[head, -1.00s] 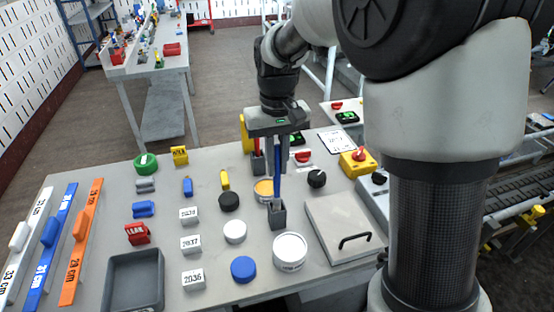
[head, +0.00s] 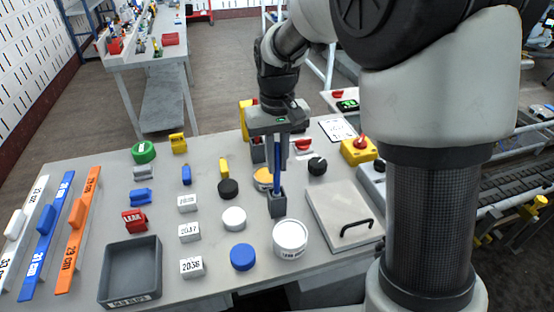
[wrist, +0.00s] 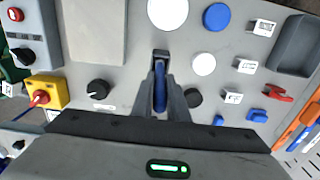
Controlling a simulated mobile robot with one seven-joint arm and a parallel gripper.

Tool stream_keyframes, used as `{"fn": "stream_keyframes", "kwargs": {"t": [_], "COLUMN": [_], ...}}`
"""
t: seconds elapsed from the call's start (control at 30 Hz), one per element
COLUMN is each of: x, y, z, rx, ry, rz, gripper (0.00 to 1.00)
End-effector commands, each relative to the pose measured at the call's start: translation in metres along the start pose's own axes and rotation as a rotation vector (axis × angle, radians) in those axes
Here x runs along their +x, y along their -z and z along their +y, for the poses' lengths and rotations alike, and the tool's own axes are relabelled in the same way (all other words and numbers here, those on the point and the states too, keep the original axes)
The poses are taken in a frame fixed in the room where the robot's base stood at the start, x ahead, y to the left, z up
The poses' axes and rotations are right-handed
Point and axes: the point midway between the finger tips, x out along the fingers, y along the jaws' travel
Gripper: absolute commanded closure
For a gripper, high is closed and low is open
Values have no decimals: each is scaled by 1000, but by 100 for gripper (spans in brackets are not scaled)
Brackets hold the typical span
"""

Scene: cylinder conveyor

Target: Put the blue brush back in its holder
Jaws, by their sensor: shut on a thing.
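The blue brush (head: 277,155) is upright between the fingers of my gripper (head: 278,168), which is shut on it. In the wrist view the blue brush (wrist: 160,88) shows between the two dark fingers of the gripper (wrist: 161,92). The small grey holder (head: 277,206) stands on the table directly under the brush. The brush's lower end meets the holder's opening; how deep it sits inside I cannot tell. In the wrist view the holder (wrist: 161,54) shows just beyond the fingertips, partly covered.
A white round tub (head: 290,240) stands in front of the holder, and an orange-topped tin (head: 263,183) is close behind it. A flat panel with a black handle (head: 342,212) lies to the right. Black, white and blue discs (head: 243,257) lie to the left.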

Motion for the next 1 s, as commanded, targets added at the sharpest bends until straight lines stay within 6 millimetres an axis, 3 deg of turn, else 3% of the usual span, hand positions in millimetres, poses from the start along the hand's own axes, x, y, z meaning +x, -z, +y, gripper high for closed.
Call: {"fn": "stream_keyframes", "kwargs": {"t": [0.57,0.6,0.7,1.0], "x": [12,10,10,9], "y": [0,0,0,0], "z": [0,0,0,0], "rx": [0,0,0,0], "ry": [0,0,0,0], "rz": [-1,0,0,0], "gripper": [100,80,64,64]}}
